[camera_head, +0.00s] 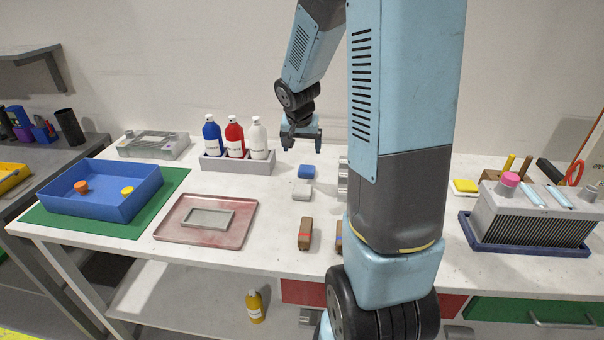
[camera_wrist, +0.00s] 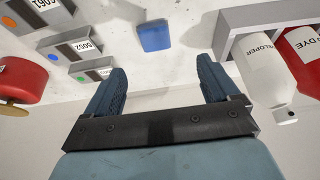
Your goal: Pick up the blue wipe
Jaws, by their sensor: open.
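The blue wipe (camera_head: 306,172) is a small rounded block lying on the white table, behind a similar white one. It also shows in the wrist view (camera_wrist: 154,36), ahead of the fingers and roughly between them. My gripper (camera_head: 301,146) hangs above the back of the table, above and behind the blue wipe and apart from it. In the wrist view my gripper (camera_wrist: 160,84) has its two fingers wide apart with nothing between them.
A rack (camera_head: 238,163) with blue, red and white bottles stands left of my gripper. The white wipe (camera_head: 302,192) lies just in front of the blue one. Small labelled blocks (camera_wrist: 88,48) and a red round object (camera_wrist: 22,78) show left in the wrist view.

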